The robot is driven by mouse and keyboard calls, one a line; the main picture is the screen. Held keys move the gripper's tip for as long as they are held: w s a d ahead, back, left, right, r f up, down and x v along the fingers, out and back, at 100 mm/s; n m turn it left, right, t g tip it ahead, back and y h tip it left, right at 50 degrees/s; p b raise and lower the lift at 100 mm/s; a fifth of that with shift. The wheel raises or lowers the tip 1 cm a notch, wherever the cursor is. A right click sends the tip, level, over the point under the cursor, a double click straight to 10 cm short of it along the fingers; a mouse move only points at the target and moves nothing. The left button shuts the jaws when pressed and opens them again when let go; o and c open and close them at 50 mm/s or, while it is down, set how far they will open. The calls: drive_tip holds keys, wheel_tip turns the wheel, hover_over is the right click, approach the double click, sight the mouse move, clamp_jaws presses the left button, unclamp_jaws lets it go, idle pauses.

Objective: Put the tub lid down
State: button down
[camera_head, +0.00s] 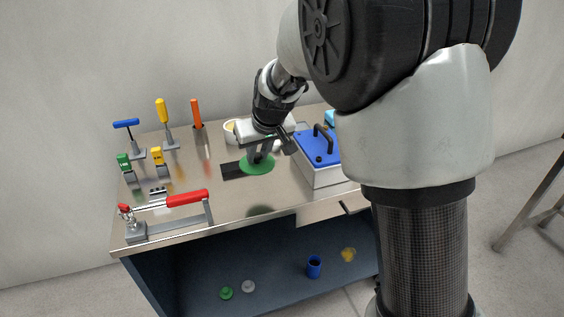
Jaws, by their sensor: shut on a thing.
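The tub lid is a green disc (257,168) near the middle of the steel table. My gripper (261,157) is above it, pointing down, and is shut on it. The lid looks level and close to the tabletop, partly over a dark rectangular mat (231,170). I cannot tell whether it touches the surface. My fingers hide part of the lid's top. A white tub with pale contents (229,133) stands behind and left of my gripper, partly hidden by my arm.
A box with a blue lid and black handle (318,146) stands close on the right. A red-handled lever device (187,199) is at the front left. Blue, yellow, orange and green-topped tools (162,110) stand at the back left. Several small things, including a blue cup (314,267), lie below.

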wheel_tip(320, 180, down, 10)
drive_tip(key=shift+r+b, duration=0.25)
drive_tip(key=shift+b, duration=0.8)
drive_tip(key=shift+f, duration=0.2)
drive_tip(key=c, duration=1.6)
unclamp_jaws()
drive_tip(key=shift+o, duration=0.2)
